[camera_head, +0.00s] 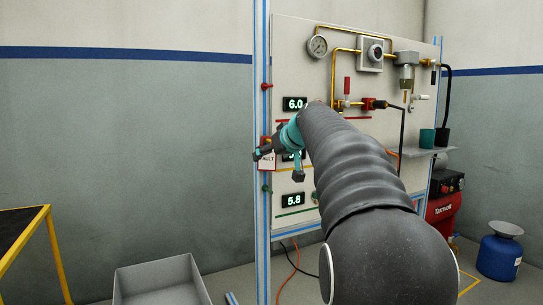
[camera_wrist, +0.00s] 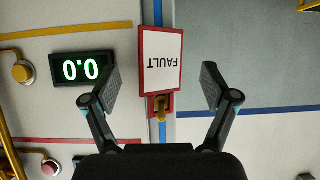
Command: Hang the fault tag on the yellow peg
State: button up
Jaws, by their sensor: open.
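The fault tag (camera_wrist: 160,60) is a white card with a red border and the word FAULT, upside down in the wrist view. Its red end with a slot is at the yellow peg (camera_wrist: 158,104), which appears to pass through the slot, so the tag seems to hang on it. In the head view the tag (camera_head: 267,160) is against the panel's left post, partly hidden by my gripper. My gripper (camera_wrist: 160,72) is open, one finger on each side of the tag, with visible gaps to both. In the head view the gripper (camera_head: 278,161) is in front of the post.
A red peg (camera_head: 267,86) is higher on the post and a green peg (camera_head: 266,188) lower. The panel carries displays (camera_head: 294,104), a gauge (camera_head: 317,46) and pipes. A grey bin (camera_head: 160,281) and a yellow-edged table (camera_head: 25,235) stand left. The wall left of the post is clear.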

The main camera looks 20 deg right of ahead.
jog(key=shift+s+r, duration=0.1)
jog(key=v, duration=1.1)
jog(key=shift+s+r, duration=0.2)
jog(key=shift+s, duration=0.15)
